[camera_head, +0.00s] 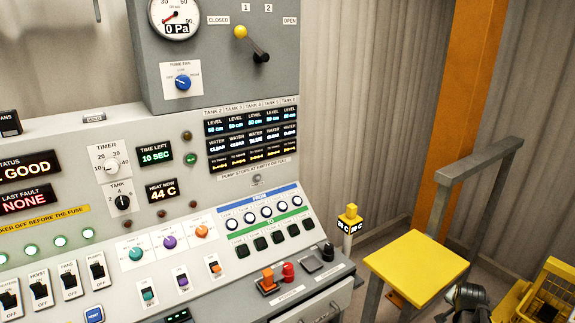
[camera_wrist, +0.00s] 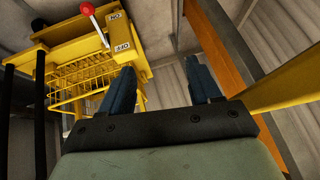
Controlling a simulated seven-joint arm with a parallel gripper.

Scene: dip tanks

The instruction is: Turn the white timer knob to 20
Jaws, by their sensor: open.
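The white timer knob (camera_head: 112,167) sits on a white plate marked TIMER, on the left part of the grey control panel in the head view. Numbers are printed around it, with 20 at its upper left. Its pointer is too small to read. The display beside it (camera_head: 155,154) reads TIME LEFT 10 SEC. My gripper (camera_wrist: 162,72) is open and empty in the wrist view, its two dark fingers well apart.
A black tank knob (camera_head: 122,202) is just below the timer knob. A blue knob (camera_head: 183,83) and a yellow-tipped lever (camera_head: 240,32) are above. Switches and buttons cover the lower panel. A yellow platform (camera_head: 416,264) and an orange post (camera_head: 456,110) stand at right.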

